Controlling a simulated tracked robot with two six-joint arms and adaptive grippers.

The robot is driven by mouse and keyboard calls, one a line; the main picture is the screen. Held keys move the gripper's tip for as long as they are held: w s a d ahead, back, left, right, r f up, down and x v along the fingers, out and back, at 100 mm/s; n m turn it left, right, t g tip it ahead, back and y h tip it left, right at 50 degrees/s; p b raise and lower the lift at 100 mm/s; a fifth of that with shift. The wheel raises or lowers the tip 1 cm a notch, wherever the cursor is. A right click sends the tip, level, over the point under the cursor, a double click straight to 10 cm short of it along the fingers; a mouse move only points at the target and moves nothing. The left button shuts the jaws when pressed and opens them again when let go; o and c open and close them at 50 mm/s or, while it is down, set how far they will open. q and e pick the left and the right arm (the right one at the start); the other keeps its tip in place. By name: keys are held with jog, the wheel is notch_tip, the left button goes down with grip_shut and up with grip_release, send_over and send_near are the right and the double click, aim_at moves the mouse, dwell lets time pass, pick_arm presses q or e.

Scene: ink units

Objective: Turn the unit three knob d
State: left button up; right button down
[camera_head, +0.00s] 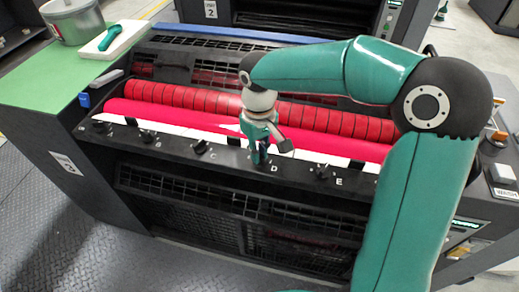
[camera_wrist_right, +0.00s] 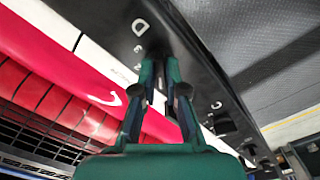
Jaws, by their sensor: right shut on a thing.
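The unit three (camera_head: 200,175) has a dark front rail with a row of black knobs lettered A to E. My right gripper (camera_head: 260,158) comes down from above onto the rail, just left of the letter D. In the right wrist view its two green fingers (camera_wrist_right: 160,65) are close together and shut on knob d. The knob (camera_wrist_right: 157,50) is dark and mostly hidden between the fingertips, so its angle cannot be told. My left gripper is not in view.
Knob C (camera_head: 201,146) is left of the gripper and knob E (camera_head: 321,171) is right of it. Red rollers (camera_head: 200,98) lie just behind the rail.

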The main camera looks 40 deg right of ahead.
jog(key=n, duration=0.5)
jog(key=shift+w+r, duration=0.15)
jog(key=shift+r, duration=0.05)
dwell(0.5)
jog(key=c, duration=1.3)
grip_release()
jog(key=shift+o, duration=0.4)
jog(key=shift+f, duration=0.1)
notch_tip(320, 180, up, 12)
jog(key=shift+f, duration=0.15)
